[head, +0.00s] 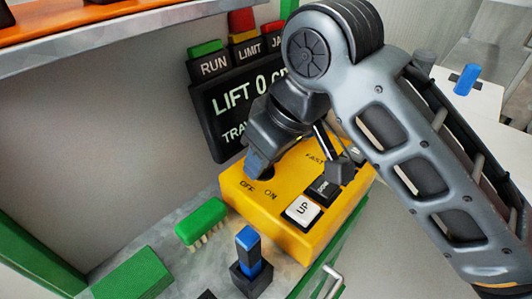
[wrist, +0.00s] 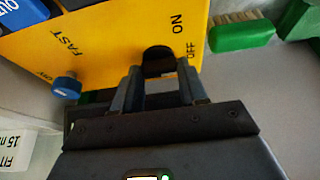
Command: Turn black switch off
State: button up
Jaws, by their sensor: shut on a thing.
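The yellow control box (head: 240,192) stands on the bench in the head view and fills the upper part of the wrist view (wrist: 110,48). The black switch (wrist: 158,56) is on its face beside the printed words ON and OFF. My gripper (wrist: 161,76) has one finger on each side of the switch and is shut on it. In the head view my gripper (head: 257,165) reaches down to the box above the OFF label and largely hides the switch. Which label the switch points at cannot be told.
White UP (head: 303,209) and black DOWN (head: 323,188) buttons sit near my gripper. A blue knob (wrist: 66,87) is beside it in the wrist view. A display panel (head: 222,102) stands behind.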

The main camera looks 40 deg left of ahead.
jog(key=o, duration=0.8)
jog(key=shift+v, duration=3.9)
